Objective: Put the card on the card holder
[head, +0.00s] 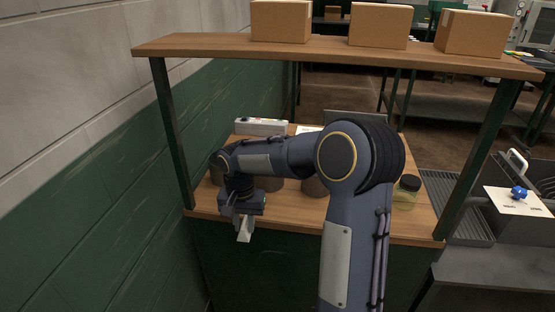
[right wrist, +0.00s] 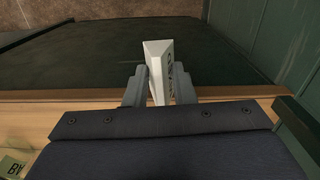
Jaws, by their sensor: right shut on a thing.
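My right gripper (head: 243,208) is low at the front left edge of the wooden table and shut on a white card (head: 245,230). In the right wrist view the card (right wrist: 158,72) stands between the two fingers of the gripper (right wrist: 148,88). It looks like a folded, three-sided piece with dark print on one face. It juts out beyond the table's front edge. I cannot make out the card holder for certain; my arm hides part of the tabletop. My left gripper is not in view.
The wooden table (head: 425,218) stands under a raised shelf (head: 340,55) with cardboard boxes (head: 281,21). A power strip (head: 261,127) lies at the back, a dark-lidded jar (head: 407,191) at the right. Several round containers stand partly behind my arm. A wall is on the left.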

